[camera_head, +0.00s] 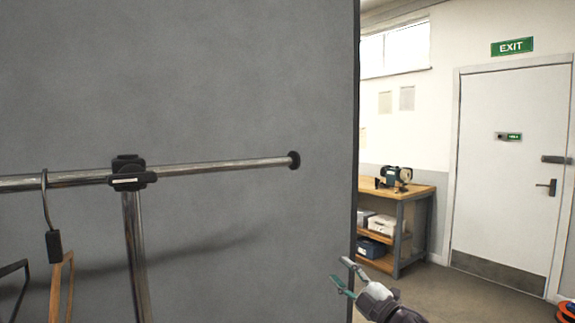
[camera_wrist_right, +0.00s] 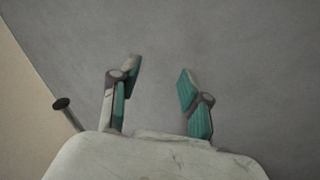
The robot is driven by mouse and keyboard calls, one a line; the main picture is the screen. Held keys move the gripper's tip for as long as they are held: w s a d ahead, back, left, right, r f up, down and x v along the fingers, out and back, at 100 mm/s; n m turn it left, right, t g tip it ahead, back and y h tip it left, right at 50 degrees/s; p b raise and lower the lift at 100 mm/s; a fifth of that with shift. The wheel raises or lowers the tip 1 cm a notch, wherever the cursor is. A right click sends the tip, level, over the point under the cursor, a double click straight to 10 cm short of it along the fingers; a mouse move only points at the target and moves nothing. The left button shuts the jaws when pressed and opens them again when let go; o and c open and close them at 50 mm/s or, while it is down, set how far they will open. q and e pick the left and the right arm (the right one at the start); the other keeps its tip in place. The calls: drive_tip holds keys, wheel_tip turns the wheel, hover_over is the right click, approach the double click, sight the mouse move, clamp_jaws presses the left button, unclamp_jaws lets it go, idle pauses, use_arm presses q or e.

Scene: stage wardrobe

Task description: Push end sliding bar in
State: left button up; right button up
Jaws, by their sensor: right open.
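The end sliding bar (camera_head: 225,168) is a thin chrome tube in the head view. It sticks out to the right from a black clamp (camera_head: 128,173) on the rack's upright and ends in a round black cap (camera_head: 294,160). My right gripper (camera_head: 342,276) is low and to the right of the cap, apart from it. In the right wrist view the gripper (camera_wrist_right: 158,82) is open, with teal pads and nothing between them. The black cap also shows at the left edge of that view (camera_wrist_right: 61,103), outside the fingers. My left gripper is not in view.
Hangers (camera_head: 62,275) hang on the rail left of the upright. A grey panel (camera_head: 240,70) stands behind the rack. A wooden workbench (camera_head: 410,190) with a machine stands at the right, beside a white exit door (camera_head: 505,190). Open floor lies in front of the door.

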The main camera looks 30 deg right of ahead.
wheel_tip(320, 180, up, 10)
drive_tip(key=s+a+n+y, duration=0.2)
drive_tip(key=a+n+y, duration=0.1)
drive_tip(key=n+y, duration=0.1)
drive_tip(key=n+g+y, duration=0.2)
drive_tip(key=n+y, duration=0.4)
drive_tip(key=n, duration=0.2)
approach(290, 164)
drive_tip(key=shift+t, duration=0.3)
drive_tip(key=p+x, duration=0.7)
drive_tip(key=x, duration=0.3)
drive_tip(key=shift+w+a+f, duration=0.1)
drive_tip(key=shift+a, duration=0.15)
drive_tip(key=shift+w+a, duration=0.3)
drive_tip(key=shift+w, duration=0.05)
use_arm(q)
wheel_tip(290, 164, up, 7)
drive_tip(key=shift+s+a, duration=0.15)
use_arm(e)
clamp_jaws()
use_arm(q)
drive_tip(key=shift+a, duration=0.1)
